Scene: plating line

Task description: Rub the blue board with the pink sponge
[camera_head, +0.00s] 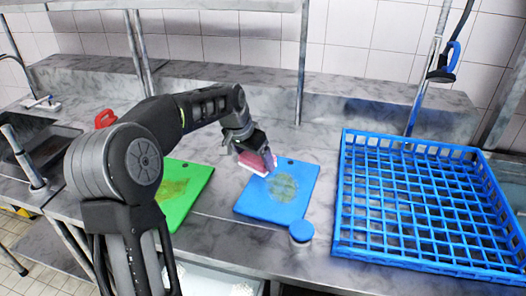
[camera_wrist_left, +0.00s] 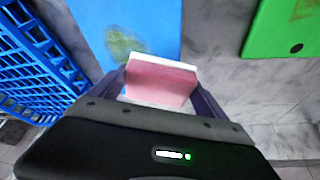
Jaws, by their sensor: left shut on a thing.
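The blue board (camera_head: 252,203) lies on the metal counter in the head view, with a yellow-green stain (camera_head: 283,187) near its middle. The pink sponge (camera_head: 262,169), with a white layer, is between the fingers of my left gripper (camera_head: 256,158). My left gripper is shut on the sponge, over the upper left part of the board. In the left wrist view the sponge (camera_wrist_left: 160,82) sits between both fingers, with the blue board (camera_wrist_left: 150,25) beyond it. I cannot tell whether the sponge touches the board. My right gripper is not in view.
A green board (camera_head: 198,187) with a stain lies left of the blue one. A large blue crate (camera_head: 338,225) stands to the right. A small jar with a blue lid (camera_head: 301,230) is at the blue board's lower right corner. A sink (camera_head: 50,145) is at the far left.

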